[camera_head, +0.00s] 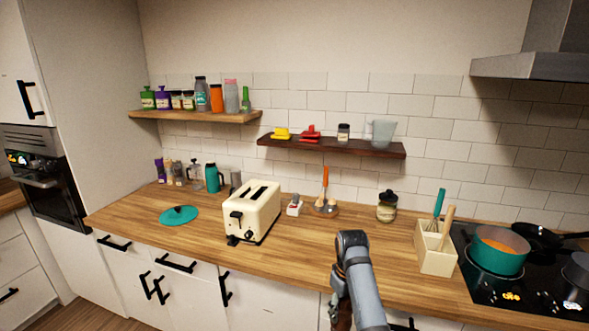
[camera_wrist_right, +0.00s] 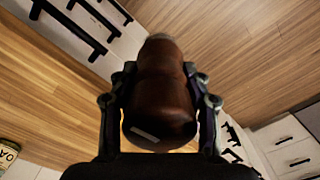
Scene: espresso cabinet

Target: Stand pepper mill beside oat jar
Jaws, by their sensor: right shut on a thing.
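The pepper mill (camera_wrist_right: 160,95) is dark brown wood and fills the middle of the right wrist view. My right gripper (camera_wrist_right: 160,78) is shut on it, with a finger on each side. In the head view a small brown part of the mill (camera_head: 341,317) shows below my right arm, in front of the counter's front edge; the rest is hidden. The oat jar (camera_head: 387,207), glass with a black lid and pale contents, stands upright on the counter near the back wall. My left gripper is not in view.
A cream toaster (camera_head: 254,212) stands left of centre. A utensil box (camera_head: 437,248) and the hob with a teal pot (camera_head: 498,251) are to the right. A dark shelf (camera_head: 330,147) hangs above the oat jar. Bare counter (camera_head: 310,240) lies between toaster and jar.

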